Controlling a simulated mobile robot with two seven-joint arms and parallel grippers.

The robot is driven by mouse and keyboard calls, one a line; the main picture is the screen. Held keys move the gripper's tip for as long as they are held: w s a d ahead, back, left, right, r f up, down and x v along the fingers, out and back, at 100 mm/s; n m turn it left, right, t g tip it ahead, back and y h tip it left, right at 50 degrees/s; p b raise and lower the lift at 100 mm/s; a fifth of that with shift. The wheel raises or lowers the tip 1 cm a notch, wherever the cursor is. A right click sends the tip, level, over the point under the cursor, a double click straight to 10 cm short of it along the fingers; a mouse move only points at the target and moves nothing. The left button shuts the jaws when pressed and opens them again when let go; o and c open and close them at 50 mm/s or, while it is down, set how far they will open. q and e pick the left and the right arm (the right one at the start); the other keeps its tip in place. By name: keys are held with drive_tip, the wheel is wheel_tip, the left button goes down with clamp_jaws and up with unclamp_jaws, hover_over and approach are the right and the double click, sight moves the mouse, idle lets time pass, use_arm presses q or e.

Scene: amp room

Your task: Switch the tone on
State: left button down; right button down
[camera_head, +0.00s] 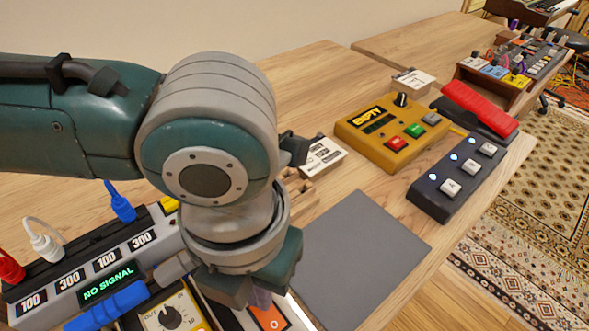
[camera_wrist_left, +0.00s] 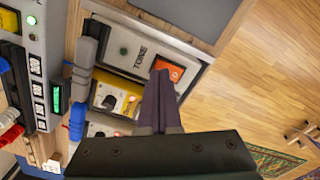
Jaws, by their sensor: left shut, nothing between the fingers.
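The tone unit is a pale panel marked TONE (camera_wrist_left: 140,57) in the left wrist view, with a dark green round lamp (camera_wrist_left: 123,50) beside the word. Its orange rocker switch (camera_wrist_left: 172,68) is partly covered by my fingertips there. In the head view the switch (camera_head: 271,319) shows at the bottom edge, with a white ring mark on it. My left gripper (camera_head: 260,298) points down beside the switch. Its fingers (camera_wrist_left: 161,76) are together and empty, with tips over or at the switch's edge; I cannot tell whether they touch. My right gripper is out of view.
Left of the switch are a yellow knob unit (camera_head: 170,317), a blue cylinder (camera_head: 105,307) and a box reading NO SIGNAL (camera_head: 108,287) with plugged cables. A grey mat (camera_head: 362,255) lies to the right. Beyond are a yellow button box (camera_head: 392,132) and a dark pedal box (camera_head: 457,182).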

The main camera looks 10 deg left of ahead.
use_arm(q)
drive_tip(key=shift+f+b, duration=0.55)
drive_tip(key=shift+f, duration=0.3)
drive_tip(key=shift+r, duration=0.1)
wheel_tip(320, 180, up, 7)
drive_tip(key=p, duration=0.7)
drive_tip(key=shift+p, duration=0.3)
